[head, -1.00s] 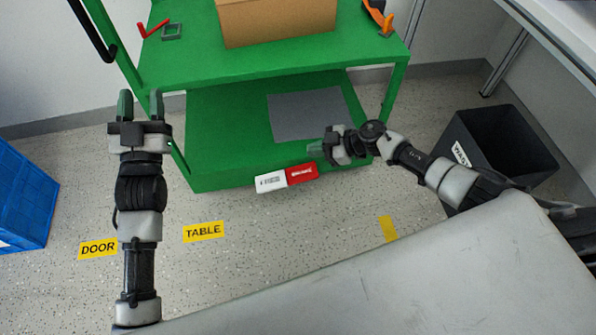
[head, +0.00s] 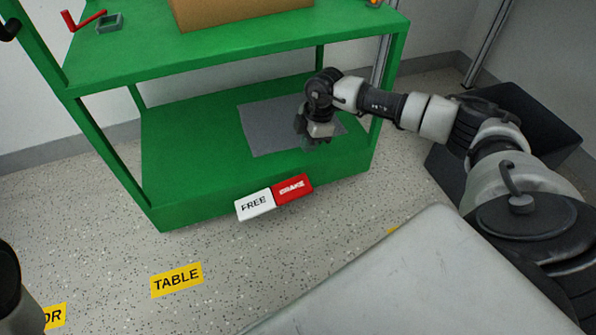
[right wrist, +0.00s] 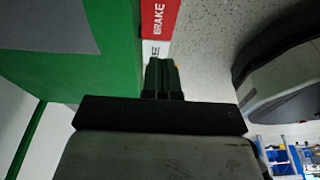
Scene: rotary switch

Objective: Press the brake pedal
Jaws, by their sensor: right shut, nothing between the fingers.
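The brake pedal (head: 292,189) is the red half of a pair at the front edge of the green cart's lower shelf. It also shows in the right wrist view (right wrist: 160,18), beyond the fingertips. The white pedal marked FREE (head: 254,204) sits directly to its left. My right gripper (head: 308,143) is shut and empty, pointing down, above and behind the red pedal in the head view. In the right wrist view its closed fingers (right wrist: 160,66) end near the white pedal (right wrist: 155,48); contact cannot be told. My left gripper is out of view.
The green cart (head: 200,212) carries a cardboard box (head: 240,12) on its upper shelf. A grey mat (head: 262,130) lies on the lower shelf. A dark bin (head: 550,125) stands at the right. The speckled floor before the pedals is clear, with a yellow TABLE label (head: 177,280).

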